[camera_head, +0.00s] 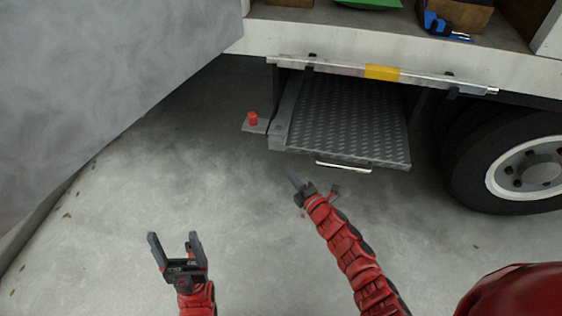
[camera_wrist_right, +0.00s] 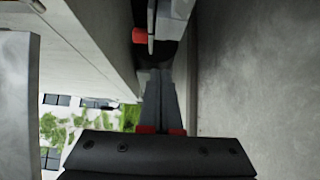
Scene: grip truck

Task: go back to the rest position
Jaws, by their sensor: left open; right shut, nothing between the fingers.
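My left gripper (camera_head: 174,244) is at the lower left of the head view, open and empty, above the bare floor. My right gripper (camera_head: 291,178) is near the middle of the head view, shut with nothing in it. Its fingers point up and left, just below the front of the metal drawer (camera_head: 345,120) under the truck bed, and look apart from it. In the right wrist view the closed fingers (camera_wrist_right: 158,85) point toward a small red knob (camera_wrist_right: 139,36). The red knob (camera_head: 252,118) also shows in the head view, left of the drawer.
The drawer has a silver handle (camera_head: 343,167) along its front. A truck wheel (camera_head: 515,165) stands to the right. A large grey panel (camera_head: 100,70) fills the upper left. The truck bed (camera_head: 330,38) above carries boxes and a blue item (camera_head: 440,24). The concrete floor (camera_head: 220,190) is clear.

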